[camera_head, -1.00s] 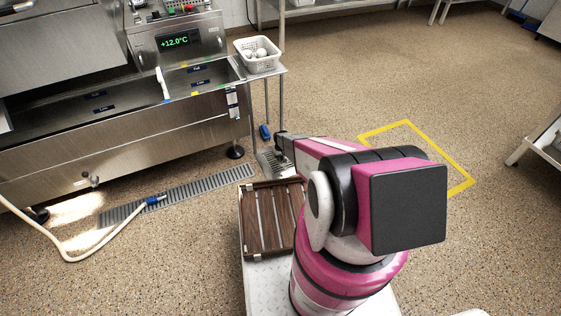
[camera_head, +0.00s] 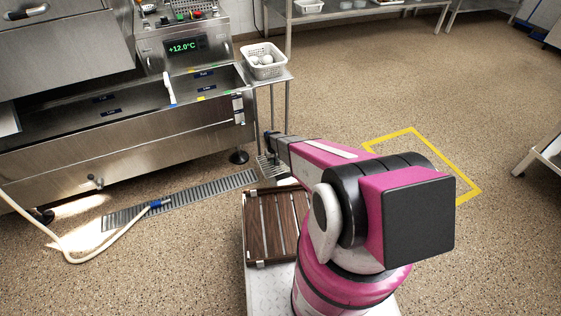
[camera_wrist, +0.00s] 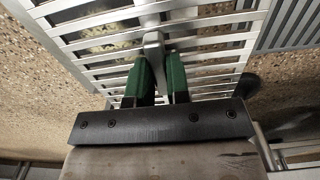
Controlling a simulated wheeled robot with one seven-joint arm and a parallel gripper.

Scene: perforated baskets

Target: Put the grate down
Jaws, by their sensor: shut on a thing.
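The grate (camera_wrist: 205,55) is a slatted metal panel that fills much of the upper wrist view. My gripper (camera_wrist: 160,80) is shut on a metal bar or handle at its middle, between two green fingers. In the head view the grate (camera_head: 268,166) shows as a small slatted piece beyond the wooden slatted tray. My arm covers part of it there. It appears held above the floor, though its exact height is hard to tell.
A drain channel (camera_head: 180,200) runs along the floor beside the steel tank (camera_head: 130,155); it also shows in the wrist view (camera_wrist: 290,25). A hose (camera_head: 100,241) lies nearby. A small side table holds a white basket (camera_head: 264,62). A yellow floor outline (camera_head: 455,175) surrounds clear floor at right.

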